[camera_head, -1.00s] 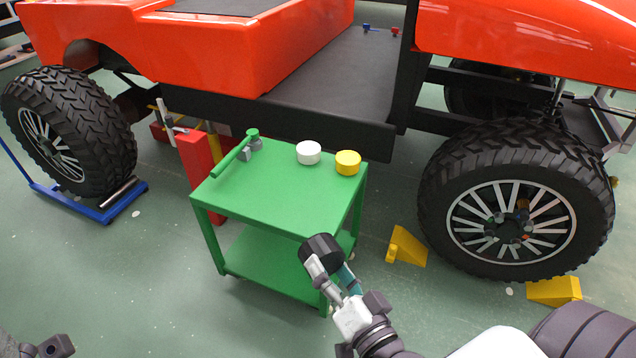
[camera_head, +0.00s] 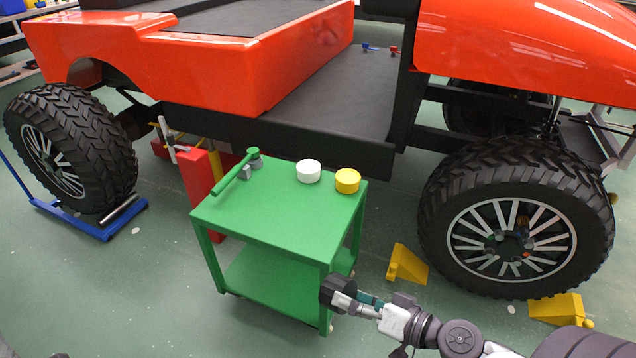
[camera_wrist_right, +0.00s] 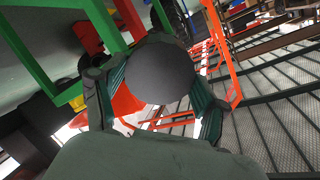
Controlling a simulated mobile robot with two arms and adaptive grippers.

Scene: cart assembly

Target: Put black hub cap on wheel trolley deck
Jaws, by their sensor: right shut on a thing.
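My right gripper (camera_head: 352,298) is shut on the black hub cap (camera_head: 335,289), at the front right leg of the green cart in the head view. In the right wrist view the hub cap (camera_wrist_right: 160,70) is a dark round disc between the two fingers (camera_wrist_right: 158,103). The blue wheel trolley (camera_head: 128,217) stands on the floor at the far left with a big black tyre (camera_head: 95,140) on it, well away from the right gripper. Only a dark sliver, perhaps my left gripper (camera_head: 57,355), shows at the bottom left edge.
The green cart (camera_head: 270,215) carries a white cap (camera_head: 308,171), a yellow cap (camera_head: 347,181) and a green-handled tool (camera_head: 235,178). Yellow wedges (camera_head: 407,265) lie by the mounted wheel (camera_head: 515,225). A red stand (camera_head: 200,180) is behind the cart. Floor at left is clear.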

